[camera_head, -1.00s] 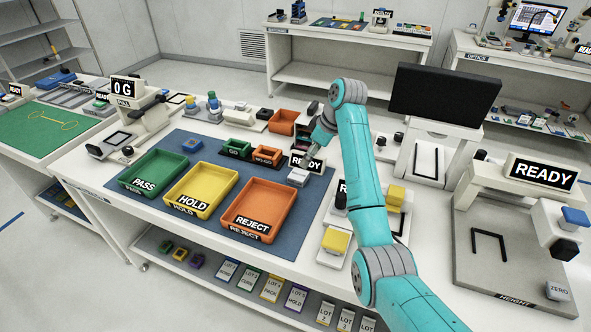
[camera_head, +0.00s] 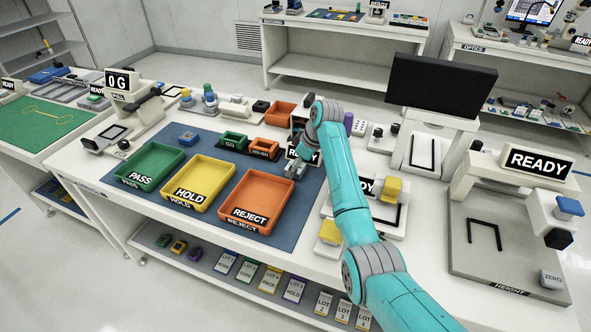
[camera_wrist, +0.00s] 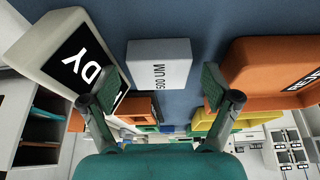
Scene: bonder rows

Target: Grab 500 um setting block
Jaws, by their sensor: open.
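The 500 um setting block (camera_wrist: 160,62) is a pale grey block marked "500 UM". In the wrist view it lies on the blue mat (camera_wrist: 205,25), ahead of and between my two fingers. My gripper (camera_wrist: 158,88) is open, with one finger to each side of the block's line and nothing held. In the head view my gripper (camera_head: 293,170) is low over the mat, just right of the orange REJECT tray, and mostly hides the block there.
The READY display (camera_wrist: 68,52) stands close on the left in the wrist view. The orange REJECT tray (camera_wrist: 262,52) is close on the right. GO (camera_head: 233,140) and NO-GO (camera_head: 264,148) holders stand behind the trays. A yellow-topped device (camera_head: 388,190) stands right of my arm.

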